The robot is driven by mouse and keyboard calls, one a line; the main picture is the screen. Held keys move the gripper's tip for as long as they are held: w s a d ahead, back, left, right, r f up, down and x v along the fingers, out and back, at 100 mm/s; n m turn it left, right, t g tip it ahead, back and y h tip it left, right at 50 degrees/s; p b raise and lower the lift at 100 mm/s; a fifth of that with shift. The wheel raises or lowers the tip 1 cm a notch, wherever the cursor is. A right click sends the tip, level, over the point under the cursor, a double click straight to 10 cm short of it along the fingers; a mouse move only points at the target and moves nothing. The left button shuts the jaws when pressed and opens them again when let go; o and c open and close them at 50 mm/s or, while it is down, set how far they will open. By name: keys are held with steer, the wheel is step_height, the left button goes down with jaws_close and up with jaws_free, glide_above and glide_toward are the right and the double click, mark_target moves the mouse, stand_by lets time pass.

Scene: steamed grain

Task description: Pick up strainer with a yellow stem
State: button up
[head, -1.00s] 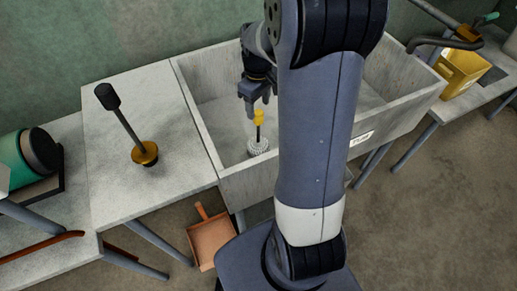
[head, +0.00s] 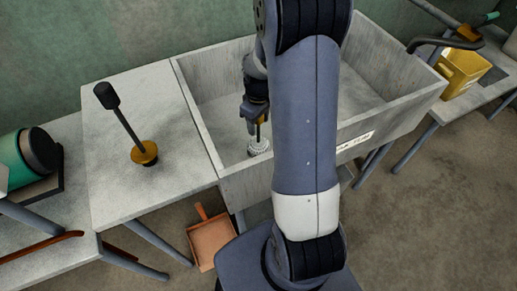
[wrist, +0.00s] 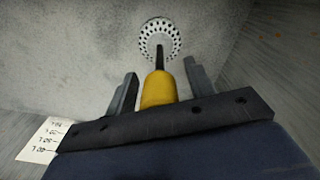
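The strainer (head: 258,147) has a white round perforated head, a dark rod and a yellow upper stem. It stands upright in the left part of the grey sink (head: 215,115). In the wrist view the strainer's perforated head (wrist: 160,40) is at the top, and its yellow stem (wrist: 158,90) lies between my two fingers. My gripper (head: 256,118) is at the stem's upper end, with fingers apart and visible gaps on both sides of the stem. In the head view my gripper partly hides the yellow part.
A tool with a black handle and a brass-coloured foot (head: 144,153) stands on the counter (head: 180,185) left of the sink. The sink walls rise around the strainer. An orange dustpan (head: 210,241) is on the floor. A yellow bin (head: 462,72) stands at the right.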

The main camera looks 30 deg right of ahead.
jaws_close()
stand_by(0.3)
steer(key=shift+r, duration=0.1)
